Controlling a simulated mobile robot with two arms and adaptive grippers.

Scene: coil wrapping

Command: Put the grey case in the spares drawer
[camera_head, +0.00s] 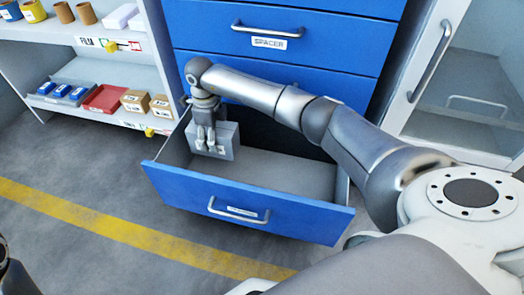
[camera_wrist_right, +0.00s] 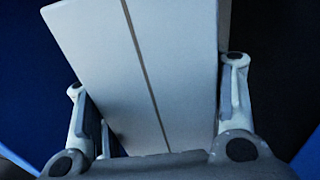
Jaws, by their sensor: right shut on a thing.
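The grey case (camera_head: 227,143) is a light grey box in the open drawer's left rear part. My right gripper (camera_head: 206,146) reaches down from above and is shut on it. In the right wrist view the case (camera_wrist_right: 150,70) fills the space between the fingers of my right gripper (camera_wrist_right: 160,105), with a dark seam along its face. I cannot tell whether the case touches the drawer floor. The blue-fronted spares drawer (camera_head: 185,190) is pulled out, with a handle and a small label too blurred to read. My left gripper does not show.
A closed blue drawer labelled SPACER (camera_head: 340,45) is above the open one. A shelf (camera_head: 100,112) at the left holds blue, red and brown items. A glass-door cabinet (camera_head: 460,70) stands at the right. A yellow line (camera_head: 110,228) crosses the floor. The open drawer's right part is empty.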

